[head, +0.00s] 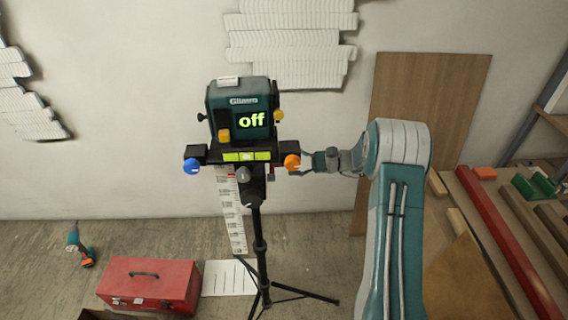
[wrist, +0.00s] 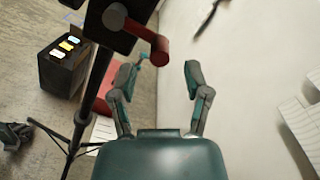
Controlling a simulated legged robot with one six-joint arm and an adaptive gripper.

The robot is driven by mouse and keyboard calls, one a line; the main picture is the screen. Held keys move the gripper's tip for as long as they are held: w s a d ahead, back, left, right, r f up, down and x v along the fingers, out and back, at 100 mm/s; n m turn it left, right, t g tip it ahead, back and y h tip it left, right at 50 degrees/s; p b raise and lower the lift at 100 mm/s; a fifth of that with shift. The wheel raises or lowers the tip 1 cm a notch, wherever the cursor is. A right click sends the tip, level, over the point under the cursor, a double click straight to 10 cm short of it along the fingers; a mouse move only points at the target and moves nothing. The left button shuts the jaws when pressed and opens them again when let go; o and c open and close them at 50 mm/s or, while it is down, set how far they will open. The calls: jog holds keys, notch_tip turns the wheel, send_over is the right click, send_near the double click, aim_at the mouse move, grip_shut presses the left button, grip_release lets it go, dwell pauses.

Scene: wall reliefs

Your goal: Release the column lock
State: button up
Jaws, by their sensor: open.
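A teal levelling device (head: 240,110) showing "off" sits on a black bracket on top of a black tripod column (head: 258,220). The bracket has a blue knob (head: 192,166), an orange knob (head: 292,161) and a grey knob (head: 243,174). In the wrist view a red lever (wrist: 148,40) sticks out from the black bracket (wrist: 128,18); whether it is the column lock I cannot tell. My gripper (wrist: 160,72) is open, its fingers spread and empty, with the lever's end ahead between them in the picture. In the head view my gripper (head: 308,160) is right of the column, partly hidden by the orange knob.
The tripod's legs (head: 300,293) spread over the floor. A red toolbox (head: 150,285) and a drill (head: 80,245) lie at left. A wooden board (head: 430,110) leans on the wall at right, near stacked beams (head: 500,230). In the wrist view the wall (wrist: 240,70) is close at right.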

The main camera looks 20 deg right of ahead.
jog(key=s+d, duration=0.1)
jog(key=d, duration=0.8)
jog(key=shift+s, duration=0.35)
